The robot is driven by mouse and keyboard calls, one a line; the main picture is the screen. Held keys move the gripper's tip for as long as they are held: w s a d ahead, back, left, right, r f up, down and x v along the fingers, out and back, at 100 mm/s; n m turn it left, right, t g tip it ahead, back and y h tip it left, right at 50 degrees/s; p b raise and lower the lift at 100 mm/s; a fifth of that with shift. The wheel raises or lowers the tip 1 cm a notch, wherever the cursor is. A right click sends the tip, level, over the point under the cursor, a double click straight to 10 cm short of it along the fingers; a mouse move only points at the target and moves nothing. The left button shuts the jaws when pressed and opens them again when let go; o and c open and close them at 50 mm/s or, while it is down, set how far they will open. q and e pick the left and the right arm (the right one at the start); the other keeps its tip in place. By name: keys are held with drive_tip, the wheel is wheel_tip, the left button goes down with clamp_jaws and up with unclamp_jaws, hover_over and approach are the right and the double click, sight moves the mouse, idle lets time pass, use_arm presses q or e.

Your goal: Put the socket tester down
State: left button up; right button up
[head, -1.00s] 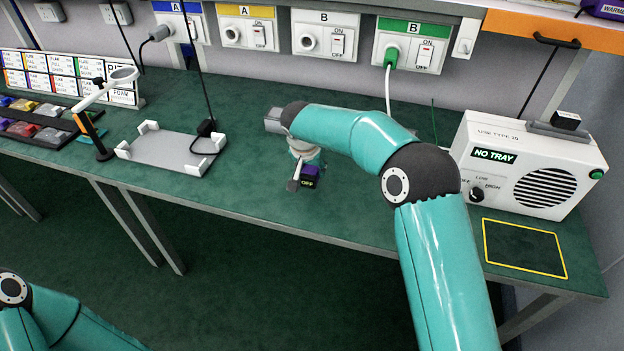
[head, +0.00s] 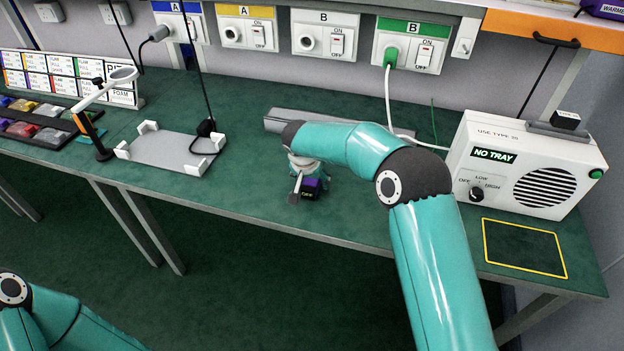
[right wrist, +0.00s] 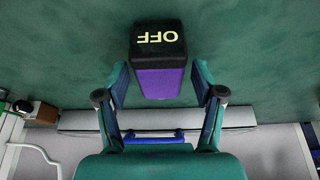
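The socket tester is a small purple block with a black end that reads OFF. In the head view the tester (head: 308,194) is at the front middle of the green bench, just below my right gripper (head: 305,172), which is partly hidden by its own arm. In the right wrist view the tester (right wrist: 160,80) lies between the two fingers of my right gripper (right wrist: 160,78), with a narrow gap on each side. The tester appears to rest on the bench. My left gripper is out of view; only part of its arm shows at lower left.
A grey tray with white corners (head: 165,153) and a stand with a ring (head: 100,148) are to the left. A grey bar (head: 285,119) lies behind. A white heater box (head: 530,160) stands right, near a yellow outline (head: 524,222). The bench's front edge (head: 270,223) is close.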

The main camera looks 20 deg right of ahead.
drive_tip(key=shift+r, duration=0.1)
drive_tip(key=v, duration=1.2)
drive_tip(key=shift+s, duration=0.1)
